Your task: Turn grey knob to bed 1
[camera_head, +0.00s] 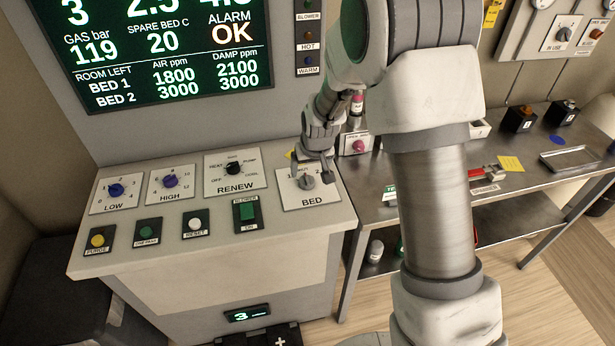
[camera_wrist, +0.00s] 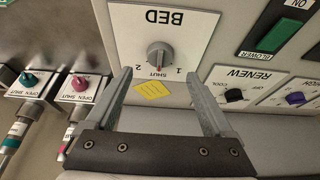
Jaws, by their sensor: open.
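The grey knob (camera_head: 306,181) sits on the white BED plate (camera_head: 318,204) at the right end of the sloped console. In the wrist view the knob (camera_wrist: 158,55) shows upside down, with marks 1, SHUT and 2 along the plate's near edge. Its pointer seems to face SHUT, though it is small. My gripper (camera_head: 312,166) is open and empty, just behind and above the knob in the head view. In the wrist view my gripper's two fingers (camera_wrist: 158,77) are spread wide, with the knob beyond and between their tips; I see no contact.
A yellow note (camera_wrist: 152,89) lies by the BED plate. The RENEW selector (camera_head: 234,168) and green blower switch (camera_head: 247,212) are close by on the left. Pink (camera_wrist: 80,83) and teal (camera_wrist: 28,79) valve knobs stand beside the console. The screen (camera_head: 160,50) lists BED 1 and BED 2.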

